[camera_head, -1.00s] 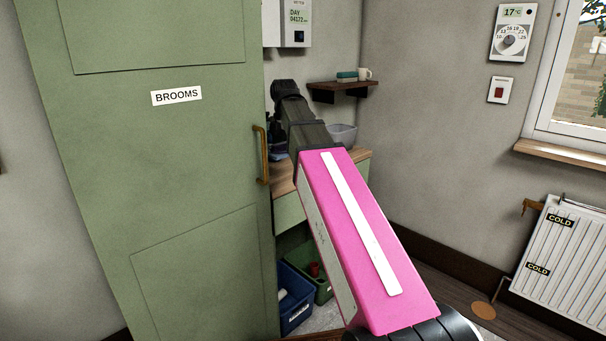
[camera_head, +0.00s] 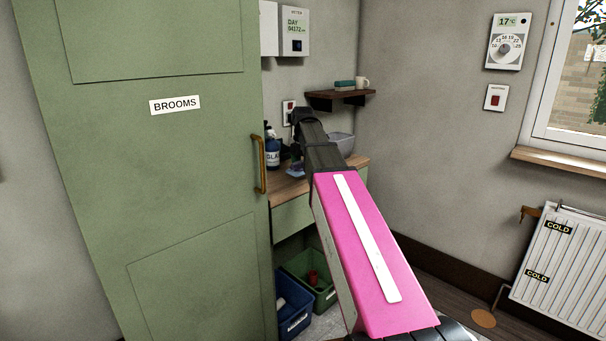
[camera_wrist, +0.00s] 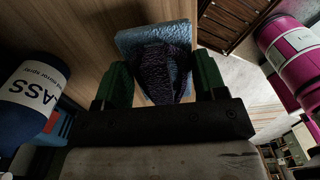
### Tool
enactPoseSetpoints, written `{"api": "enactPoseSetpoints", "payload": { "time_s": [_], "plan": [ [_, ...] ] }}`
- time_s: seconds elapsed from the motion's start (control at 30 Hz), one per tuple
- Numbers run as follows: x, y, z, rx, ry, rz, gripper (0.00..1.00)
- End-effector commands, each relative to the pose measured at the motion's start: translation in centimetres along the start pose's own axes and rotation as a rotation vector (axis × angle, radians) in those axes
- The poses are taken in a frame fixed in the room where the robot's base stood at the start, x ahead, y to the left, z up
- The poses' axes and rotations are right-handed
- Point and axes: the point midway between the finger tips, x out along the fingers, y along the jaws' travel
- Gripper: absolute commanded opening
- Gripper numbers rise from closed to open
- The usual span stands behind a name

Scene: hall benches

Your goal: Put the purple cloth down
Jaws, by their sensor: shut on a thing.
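The purple cloth (camera_wrist: 160,68) shows in the wrist view as a dark, bunched piece between the two green fingers of my gripper (camera_wrist: 164,80). My gripper is shut on it. A light blue textured cloth (camera_wrist: 135,40) lies right behind it on the wooden worktop (camera_wrist: 85,60). I cannot tell whether the purple cloth touches the blue one or the wood. In the head view my arm hides most of the gripper, and a small bluish patch (camera_head: 296,170) shows beside it over the worktop.
A glass spray bottle (camera_head: 272,152) stands on the worktop, close on the left in the wrist view (camera_wrist: 32,95). A grey bowl (camera_head: 343,142) is behind my arm. The tall green brooms cupboard (camera_head: 160,180) is left. Blue (camera_head: 293,318) and green (camera_head: 325,297) bins are below.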

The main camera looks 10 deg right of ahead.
Motion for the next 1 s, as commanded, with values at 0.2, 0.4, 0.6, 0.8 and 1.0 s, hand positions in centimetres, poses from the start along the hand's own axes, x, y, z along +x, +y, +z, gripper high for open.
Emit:
{"api": "enactPoseSetpoints", "payload": {
  "time_s": [0.2,0.4,0.6,0.8,1.0],
  "plan": [
    [2.1,-0.1,0.0,0.0,0.0,-0.001,0.46],
    [3.6,0.0,0.0,0.0,0.0,0.001,0.46],
    [3.6,0.0,0.0,0.0,0.0,0.001,0.46],
    [3.7,0.0,0.0,0.0,0.0,0.0,0.9],
    [3.7,0.0,0.0,0.0,0.0,0.0,0.9]
  ]
}}
